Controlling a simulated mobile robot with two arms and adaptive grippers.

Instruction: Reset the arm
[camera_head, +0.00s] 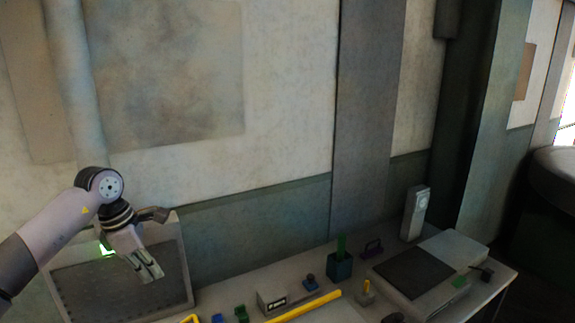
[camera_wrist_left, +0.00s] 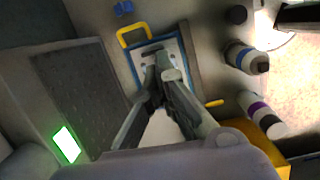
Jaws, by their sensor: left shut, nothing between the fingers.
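My left gripper (camera_head: 151,275) hangs in the air in front of a dark panelled box at the left end of the bench, pointing down and to the right. It is shut and holds nothing. In the left wrist view its fingers (camera_wrist_left: 158,80) are close together, over a plate with a yellow handle (camera_wrist_left: 134,34). My right gripper is in neither view.
The bench (camera_head: 240,280) runs along the wall. It holds a yellow bar (camera_head: 305,306), a teal cup (camera_head: 340,267), a white device with a dark top (camera_head: 415,272) and an upright white box (camera_head: 415,213). The dark panelled box (camera_head: 125,285) stands close behind my left gripper.

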